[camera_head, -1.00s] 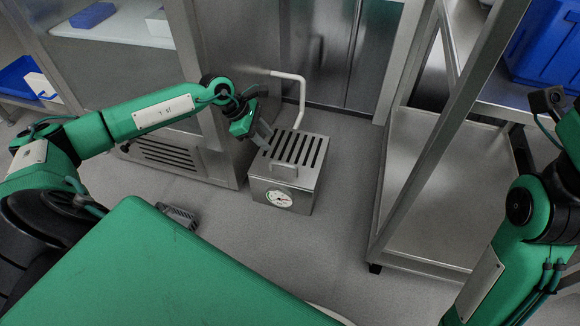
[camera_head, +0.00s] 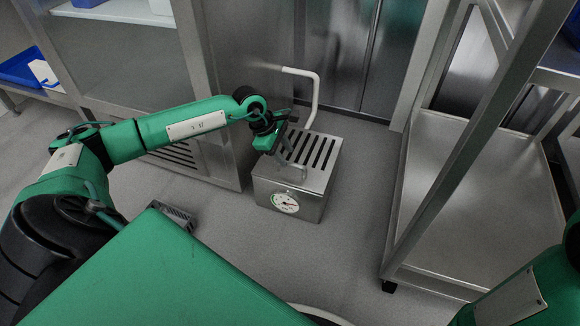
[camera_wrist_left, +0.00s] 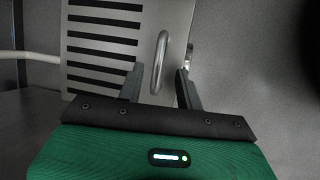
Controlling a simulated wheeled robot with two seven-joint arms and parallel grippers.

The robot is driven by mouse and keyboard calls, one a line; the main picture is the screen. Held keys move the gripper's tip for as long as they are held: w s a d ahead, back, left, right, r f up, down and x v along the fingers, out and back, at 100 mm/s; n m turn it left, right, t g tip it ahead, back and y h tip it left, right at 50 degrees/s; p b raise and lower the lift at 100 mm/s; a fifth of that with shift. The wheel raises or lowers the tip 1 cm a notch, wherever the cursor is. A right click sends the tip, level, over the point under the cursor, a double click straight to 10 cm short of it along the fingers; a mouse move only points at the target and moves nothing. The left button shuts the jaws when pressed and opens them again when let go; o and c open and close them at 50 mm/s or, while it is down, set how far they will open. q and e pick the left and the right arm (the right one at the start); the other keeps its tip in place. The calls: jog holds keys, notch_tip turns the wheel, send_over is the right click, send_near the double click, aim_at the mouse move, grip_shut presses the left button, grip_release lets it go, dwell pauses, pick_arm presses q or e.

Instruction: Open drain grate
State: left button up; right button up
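The drain grate (camera_head: 318,152) is a slotted metal lid on top of a square steel box (camera_head: 314,207) with a round dial on its front. It lies flat and closed on the box. A bent metal handle (camera_wrist_left: 160,62) rises from the grate in the left wrist view. My left gripper (camera_head: 292,160) is over the grate's left front part. In the left wrist view its two fingers (camera_wrist_left: 158,88) are apart, with the handle's near end between or just beyond them. Whether they touch the handle I cannot tell. My right gripper is out of view; only part of that arm shows.
A white pipe (camera_head: 314,92) bends down behind the box. A steel cabinet (camera_head: 222,150) stands close on the left, and a steel rack (camera_head: 400,215) on the right. Grey floor (camera_head: 345,255) is clear in front of the box. A second floor grate (camera_head: 178,216) lies at left.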

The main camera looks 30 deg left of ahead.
aim_at(292, 164)
pick_arm(q)
jog(key=shift+b+x, duration=0.9)
jog(key=shift+x, duration=1.2)
grip_shut()
